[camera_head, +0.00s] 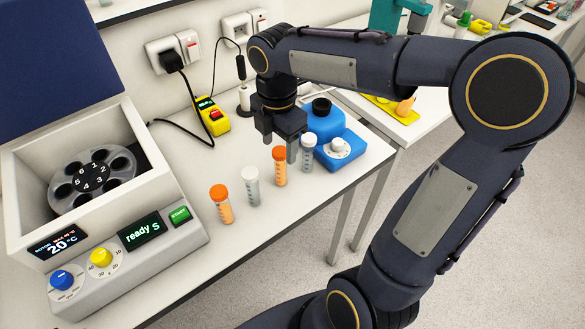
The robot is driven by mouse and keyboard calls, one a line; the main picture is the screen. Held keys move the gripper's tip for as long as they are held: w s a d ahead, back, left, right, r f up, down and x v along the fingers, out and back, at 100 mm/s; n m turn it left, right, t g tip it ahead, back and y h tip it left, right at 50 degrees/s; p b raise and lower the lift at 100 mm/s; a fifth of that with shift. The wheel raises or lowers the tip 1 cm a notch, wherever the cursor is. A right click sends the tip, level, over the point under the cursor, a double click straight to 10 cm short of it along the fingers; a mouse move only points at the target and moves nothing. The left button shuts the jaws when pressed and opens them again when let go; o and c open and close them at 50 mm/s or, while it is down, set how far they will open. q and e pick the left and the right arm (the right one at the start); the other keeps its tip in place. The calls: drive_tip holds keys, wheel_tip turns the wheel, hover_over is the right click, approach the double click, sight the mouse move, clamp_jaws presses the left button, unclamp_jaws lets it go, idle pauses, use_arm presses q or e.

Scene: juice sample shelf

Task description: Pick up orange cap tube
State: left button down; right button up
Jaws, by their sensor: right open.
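Several capped tubes stand upright in a row on the white bench. The leftmost orange cap tube (222,206) has orange contents. A white cap tube (252,188) stands to its right. A second orange cap tube (280,168) comes after it, then another white cap tube (307,156). My right gripper (281,143) is open and points down, just behind and above the second orange cap tube. One finger shows between that tube's cap and the rightmost white cap. I cannot tell whether it touches either tube. My left gripper is out of view.
A centrifuge (190,247) with its lid up stands left of the tubes; its display reads ready. A blue mixer device (337,149) stands close right of the tubes. A yellow device (211,116) with a cable lies behind. The bench front is clear.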

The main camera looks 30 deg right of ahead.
sight(281, 164)
drive_tip(key=shift+w+d+f+n, duration=0.1)
drive_tip(key=shift+w+f+n, duration=0.1)
drive_tip(key=shift+f+n, duration=0.15)
drive_tip(key=shift+f, duration=0.35)
drive_tip(key=f, duration=0.6)
drive_tip(key=shift+w+d+f, duration=0.2)
drive_tip(key=shift+w+f, duration=0.05)
drive_tip(key=shift+f, duration=0.1)
drive_tip(key=c, duration=1.1)
